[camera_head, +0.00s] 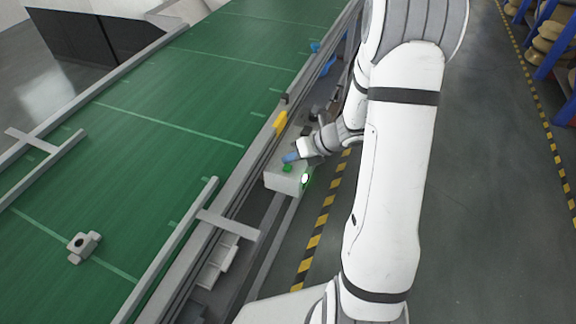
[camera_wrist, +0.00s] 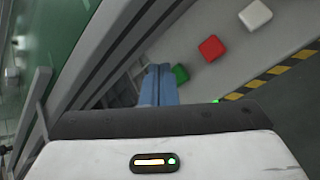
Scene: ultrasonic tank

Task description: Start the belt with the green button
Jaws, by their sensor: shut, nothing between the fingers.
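A pale control box (camera_head: 285,182) sits beside the belt's near rail. Its green button (camera_head: 287,168) shows on top in the head view. In the wrist view the green button (camera_wrist: 180,73), a red button (camera_wrist: 210,47) and a white button (camera_wrist: 255,15) lie in a row on the box. My gripper (camera_head: 291,157) has blue fingers, shut and empty, just above the box, close to the green button. In the wrist view the fingertips (camera_wrist: 159,70) appear just left of the green button; I cannot tell whether they touch it. The red and white buttons are hidden in the head view.
The green belt (camera_head: 160,130) runs along the left, with a grey metal part (camera_head: 84,246) on it. A yellow piece (camera_head: 281,122) sits on the rail. A bright light with a green glow (camera_head: 305,178) shows at the box's right side. Clear floor lies to the right.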

